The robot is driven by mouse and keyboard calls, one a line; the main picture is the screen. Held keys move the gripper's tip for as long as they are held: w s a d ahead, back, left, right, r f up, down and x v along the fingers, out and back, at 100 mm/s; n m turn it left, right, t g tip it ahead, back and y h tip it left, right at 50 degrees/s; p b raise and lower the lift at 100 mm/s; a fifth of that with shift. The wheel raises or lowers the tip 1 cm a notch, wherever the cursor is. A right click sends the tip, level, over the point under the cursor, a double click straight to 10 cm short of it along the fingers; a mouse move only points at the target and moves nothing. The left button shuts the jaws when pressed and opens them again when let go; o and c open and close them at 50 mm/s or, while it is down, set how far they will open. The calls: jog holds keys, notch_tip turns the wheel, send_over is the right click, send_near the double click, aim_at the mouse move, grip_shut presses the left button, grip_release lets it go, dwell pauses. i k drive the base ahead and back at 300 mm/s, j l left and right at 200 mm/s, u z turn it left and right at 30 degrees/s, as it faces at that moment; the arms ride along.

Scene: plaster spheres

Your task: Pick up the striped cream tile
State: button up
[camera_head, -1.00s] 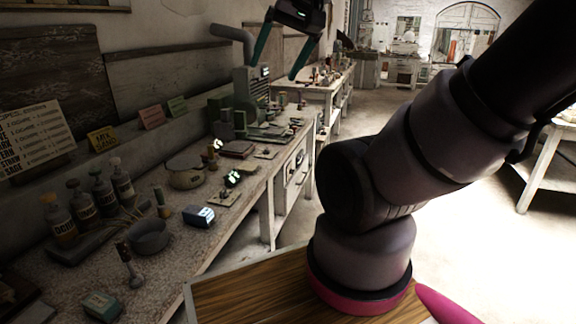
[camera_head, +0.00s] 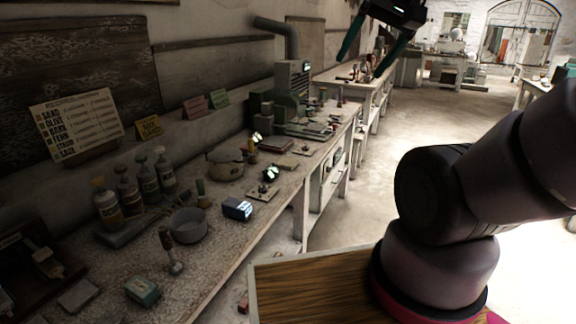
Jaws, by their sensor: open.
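My gripper (camera_head: 360,66) hangs high at the top of the view, its two teal fingers spread apart with nothing between them. It is well above the workbench (camera_head: 235,255) and touches nothing. I cannot make out a tile with clear cream stripes. A flat pale tile (camera_head: 262,192) lies on the bench beside a dark-and-white block. A flat greyish tile (camera_head: 78,295) lies at the near left. Their patterns are too small and dim to tell.
On the bench stand several bottles (camera_head: 107,205), a grey bowl (camera_head: 188,225), a pot (camera_head: 226,165), a blue-white box (camera_head: 237,209), a teal box (camera_head: 142,290) and a grey machine (camera_head: 293,90). A lettered sign (camera_head: 75,120) leans at the wall. Open floor (camera_head: 440,125) lies right.

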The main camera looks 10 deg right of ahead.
aim_at(288, 163)
jog(key=i+l+u, duration=0.15)
jog(key=l+u, duration=0.15)
jog(key=i+l+u, duration=0.25)
jog(key=l+u, duration=0.3)
jog(key=l, duration=0.15)
jog(key=l+u, duration=0.3)
jog(key=i+l, duration=0.05)
jog(key=l, duration=0.05)
